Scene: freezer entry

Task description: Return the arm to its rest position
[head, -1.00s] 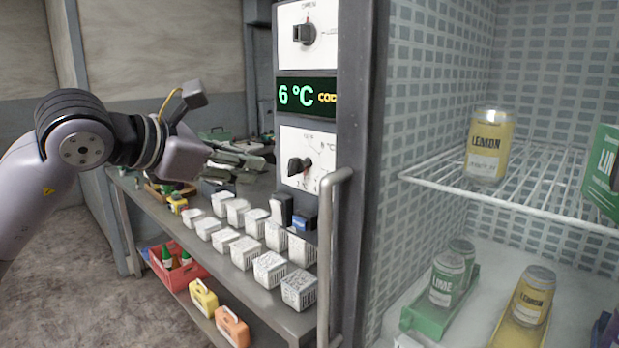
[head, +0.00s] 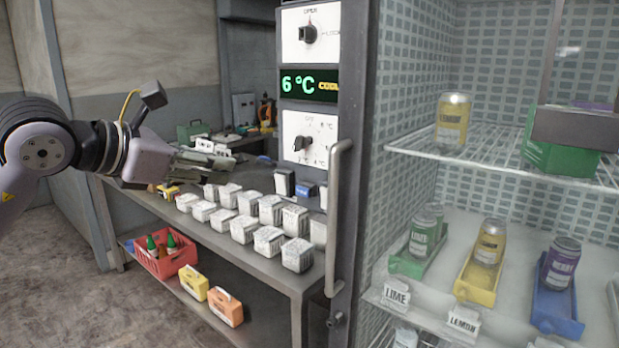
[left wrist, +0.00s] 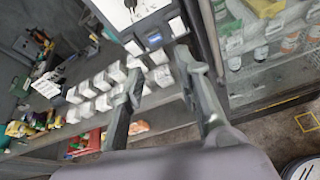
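My left arm comes in from the left in the head view. Its gripper (head: 205,160) is held out over the far end of the metal bench, and its fingers look grey against the clutter behind. In the left wrist view the two fingers (left wrist: 162,80) stand well apart with nothing between them, so the gripper is open and empty. Behind the fingers in that view are the rows of white boxes and the bench edge. My right gripper is in neither view.
The bench (head: 300,283) carries rows of white boxes (head: 242,229); a red crate (head: 178,263) sits on its lower shelf. A panel reads 6 °C (head: 308,85). The freezer's vertical handle (head: 334,220) stands beside its opening. Inside are a yellow can (head: 453,120) and coloured trays (head: 553,312).

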